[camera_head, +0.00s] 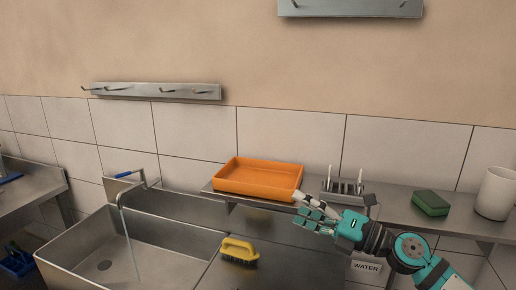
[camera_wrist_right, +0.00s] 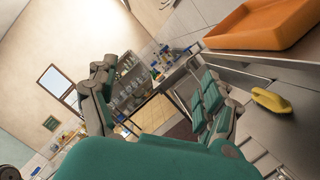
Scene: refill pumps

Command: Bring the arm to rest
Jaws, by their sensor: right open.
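My right gripper (camera_head: 303,212) comes in from the lower right, fingers pointing left. It is open and nothing shows between its fingers. In the head view it appears just in front of the right end of an orange tray (camera_head: 238,190); I cannot tell the gap in depth. In the wrist view the two fingers (camera_wrist_right: 160,90) stand wide apart, with the room behind them. The tray (camera_wrist_right: 268,22) is at the top right there, beyond the fingers. My left gripper is not in view.
A steel sink (camera_head: 90,264) with running water is at left. A yellow brush (camera_head: 239,250) lies beside it. A wall shelf (camera_head: 395,209) holds the tray, a metal rack (camera_head: 343,188), a green sponge (camera_head: 430,203) and a white container (camera_head: 495,195). Hook rails (camera_head: 155,91) hang above.

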